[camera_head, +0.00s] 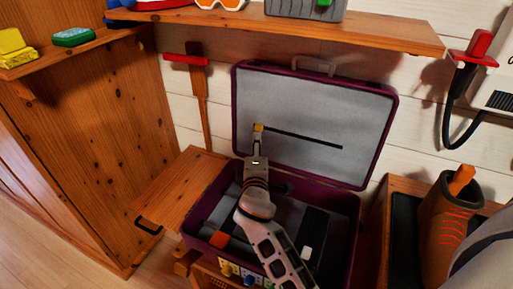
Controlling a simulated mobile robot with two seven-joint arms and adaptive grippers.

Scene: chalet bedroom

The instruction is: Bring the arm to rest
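One of my arms comes in from the bottom, right of centre, and reaches up over the open suitcase; I take it for the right arm. Its gripper (258,130) is seen edge-on in front of the suitcase lid, with a small yellow patch at its tip. Whether it is open or shut, or touches the lid, I cannot tell. The purple suitcase (355,230) stands open, its grey-lined lid (310,105) upright against the wall. Dark and grey items lie inside, partly hidden by my arm. My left gripper is not in view.
A wooden shelf (390,28) runs above the suitcase. A side shelf at left holds a yellow block (14,42) and a green item (73,37). A red-headed tool (198,85) leans on the wall. A brown boot (450,220) stands at right. Floor shows at lower left.

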